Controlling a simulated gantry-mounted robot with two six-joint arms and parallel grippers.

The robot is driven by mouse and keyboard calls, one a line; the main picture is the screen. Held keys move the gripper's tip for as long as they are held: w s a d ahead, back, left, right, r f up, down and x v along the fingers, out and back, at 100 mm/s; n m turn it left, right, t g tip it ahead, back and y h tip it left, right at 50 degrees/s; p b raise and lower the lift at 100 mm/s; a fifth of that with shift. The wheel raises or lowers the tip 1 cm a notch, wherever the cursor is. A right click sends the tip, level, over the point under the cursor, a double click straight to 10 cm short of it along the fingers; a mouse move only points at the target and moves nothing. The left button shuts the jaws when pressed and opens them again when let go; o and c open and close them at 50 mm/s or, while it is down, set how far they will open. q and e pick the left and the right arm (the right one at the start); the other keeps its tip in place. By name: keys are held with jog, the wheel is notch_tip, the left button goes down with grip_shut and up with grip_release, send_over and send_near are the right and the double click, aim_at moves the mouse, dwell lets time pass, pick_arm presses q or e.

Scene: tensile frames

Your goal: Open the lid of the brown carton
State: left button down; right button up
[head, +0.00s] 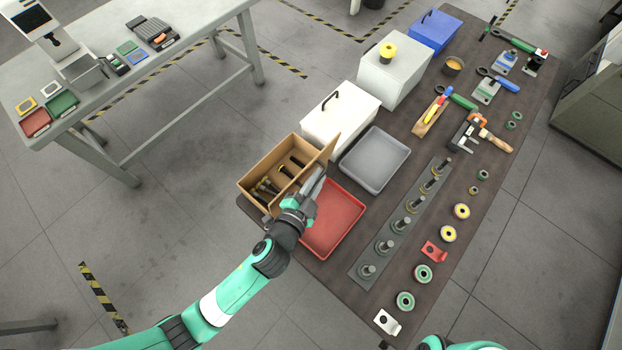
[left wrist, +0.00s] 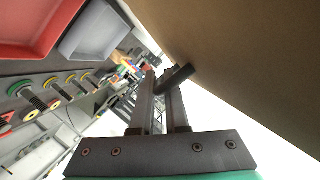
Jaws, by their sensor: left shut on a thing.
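The brown carton (head: 250,188) stands at the near left corner of the dark table, and several dark, bolt-like things show inside it. Its lid (head: 328,152) is up, tilted on the carton's right side; its broad brown face (left wrist: 250,55) fills the upper right of the left wrist view. My left gripper (head: 316,182) is at the lid's outer side. In the left wrist view its fingers (left wrist: 162,88) are shut on a dark handle (left wrist: 176,78) on the lid. The gripper partly hides the lid in the head view. My right gripper is out of view.
A red tray (head: 335,222) lies right beside the carton under my left gripper, with a grey tray (head: 375,160) beyond. A white box (head: 340,118) stands behind the carton. A rail with upright bolts (head: 408,222) runs along the table.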

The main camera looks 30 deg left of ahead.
pick_arm(q)
jog(key=shift+d+f+m+b, duration=0.3)
jog(key=shift+d, duration=0.05)
jog(key=shift+s+y, duration=0.1)
jog(key=shift+y, duration=0.2)
jog(key=c, duration=1.2)
grip_release()
jog(key=v, duration=1.1)
jog(key=shift+s, duration=0.2)
